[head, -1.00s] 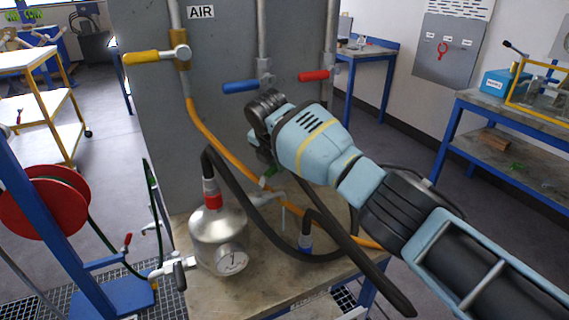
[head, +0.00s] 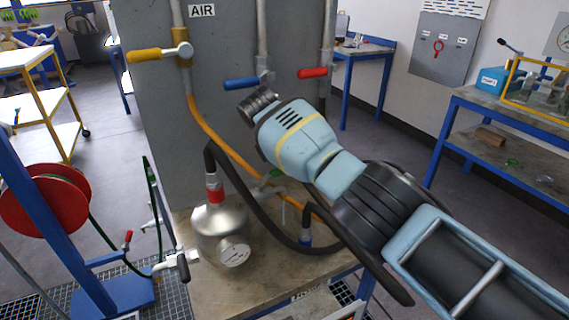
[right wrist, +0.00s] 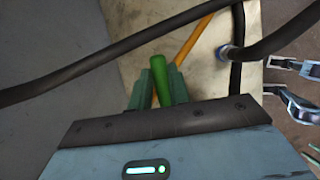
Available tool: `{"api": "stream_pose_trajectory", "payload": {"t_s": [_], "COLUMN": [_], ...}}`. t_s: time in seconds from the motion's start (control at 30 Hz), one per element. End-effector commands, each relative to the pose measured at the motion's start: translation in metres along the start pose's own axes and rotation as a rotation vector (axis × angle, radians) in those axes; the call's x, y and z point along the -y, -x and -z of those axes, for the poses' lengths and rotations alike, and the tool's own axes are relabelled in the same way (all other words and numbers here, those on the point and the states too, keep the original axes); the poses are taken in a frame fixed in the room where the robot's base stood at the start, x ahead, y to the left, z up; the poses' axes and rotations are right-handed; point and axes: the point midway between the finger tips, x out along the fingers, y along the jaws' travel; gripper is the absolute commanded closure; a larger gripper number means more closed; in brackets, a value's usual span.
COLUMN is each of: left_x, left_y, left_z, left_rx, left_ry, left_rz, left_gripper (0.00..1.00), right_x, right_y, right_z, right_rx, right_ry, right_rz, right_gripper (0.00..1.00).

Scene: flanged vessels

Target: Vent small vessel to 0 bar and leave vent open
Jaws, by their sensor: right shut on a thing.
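The small vessel (head: 218,222) is a silver pot on the bench, with a red-collared black hose on top. Its round gauge (head: 234,252) faces me, but the needle is too small to read. A green handle (head: 270,177) shows right of the vessel, beside the orange hose and partly behind my right arm. In the right wrist view my right gripper (right wrist: 160,85) is shut on a green handle (right wrist: 160,70), whose end stands out between the jaws. In the head view my right arm hides the gripper. My left gripper is not in view.
A grey panel (head: 155,120) behind carries a yellow lever (head: 150,55), blue lever (head: 240,85) and red lever (head: 312,73). A black hose (head: 250,205) and orange hose (head: 215,137) cross near the handle. A red reel (head: 45,200) stands left. The bench front (head: 250,285) is bare.

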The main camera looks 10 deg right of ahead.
Motion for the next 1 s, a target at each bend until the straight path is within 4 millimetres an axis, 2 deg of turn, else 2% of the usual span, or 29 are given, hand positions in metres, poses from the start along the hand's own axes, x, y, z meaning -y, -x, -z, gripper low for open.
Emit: {"api": "stream_pose_trajectory", "payload": {"t_s": [0.37,0.4,0.57,0.87,1.0], "left_x": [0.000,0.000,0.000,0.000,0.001], "left_y": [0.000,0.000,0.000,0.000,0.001], "left_z": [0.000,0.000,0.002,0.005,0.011], "left_rx": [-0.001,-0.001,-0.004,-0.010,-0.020], "left_ry": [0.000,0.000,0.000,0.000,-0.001], "left_rz": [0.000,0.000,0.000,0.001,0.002], "left_gripper": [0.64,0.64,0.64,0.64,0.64], "right_x": [0.002,0.002,0.002,0.001,0.000], "right_y": [-0.002,-0.002,-0.002,0.002,0.017], "right_z": [0.000,0.000,0.000,0.000,-0.001], "right_rx": [0.000,0.000,0.001,0.001,0.001], "right_ry": [-0.007,-0.007,-0.006,-0.005,-0.005], "right_rz": [0.010,0.010,0.008,0.004,0.000], "right_gripper": [1.00,0.79,0.60,0.60,0.60]}}
